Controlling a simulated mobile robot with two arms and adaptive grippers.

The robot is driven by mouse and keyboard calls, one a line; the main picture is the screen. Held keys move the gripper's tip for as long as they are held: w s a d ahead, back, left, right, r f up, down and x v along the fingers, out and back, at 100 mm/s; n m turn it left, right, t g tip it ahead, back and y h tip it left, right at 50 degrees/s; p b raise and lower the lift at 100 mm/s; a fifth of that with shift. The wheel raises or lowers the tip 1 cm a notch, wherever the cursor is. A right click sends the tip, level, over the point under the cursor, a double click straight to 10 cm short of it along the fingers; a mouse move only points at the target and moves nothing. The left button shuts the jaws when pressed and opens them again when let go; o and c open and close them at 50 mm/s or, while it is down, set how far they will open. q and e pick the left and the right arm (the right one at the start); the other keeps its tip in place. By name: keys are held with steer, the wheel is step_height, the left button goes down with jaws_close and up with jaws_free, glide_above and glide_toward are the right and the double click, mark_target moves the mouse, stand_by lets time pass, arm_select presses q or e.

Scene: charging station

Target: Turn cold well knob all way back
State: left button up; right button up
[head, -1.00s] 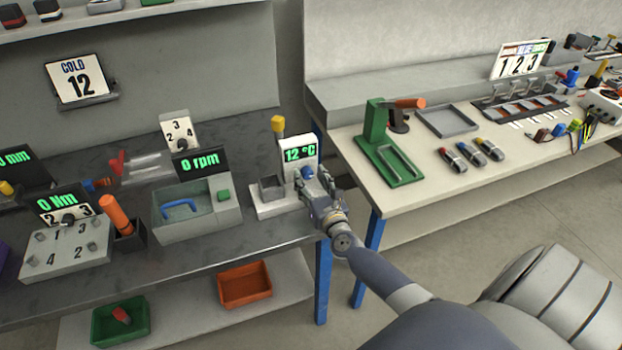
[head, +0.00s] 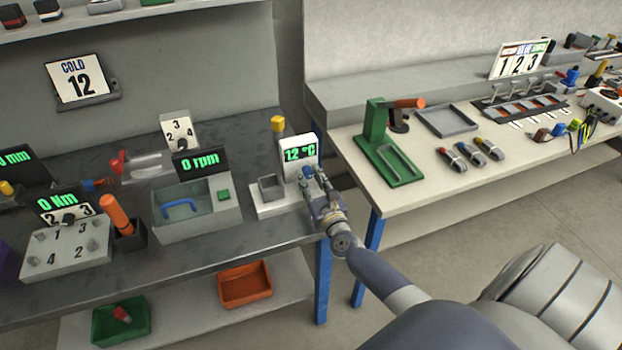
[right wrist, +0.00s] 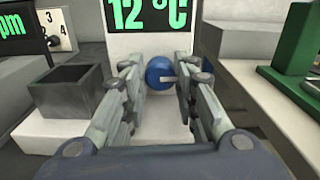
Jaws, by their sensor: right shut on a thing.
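The cold well (head: 272,203) is a white unit on the dark bench, with a square grey well and an upright panel whose display (head: 300,153) reads 12 °C in green. Its blue knob (right wrist: 160,73) sits just below the display, with a light pointer mark toward the right in the right wrist view. My right gripper (right wrist: 161,78) has its fingers on both sides of the knob and is shut on it. The knob also shows between the fingertips in the head view (head: 307,171). My left gripper is not in view.
A sign reading COLD 12 (head: 77,82) stands on the back wall. A grey basin unit (head: 195,212) with a 0 rpm display is left of the cold well. A light table (head: 400,208) with a green stand (head: 385,150) is on the right.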

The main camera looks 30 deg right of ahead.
steer(key=n, duration=0.4)
steer(key=shift+a, duration=0.1)
steer(key=n+p, duration=0.1)
steer(key=n, duration=0.7)
steer(key=shift+n, duration=0.3)
steer(key=shift+f+n+p, duration=0.1)
steer(key=shift+n+p, duration=0.5)
steer(key=shift+n, duration=1.4)
steer(key=shift+a, duration=0.1)
steer(key=o, duration=1.1)
steer(key=shift+f, duration=0.1)
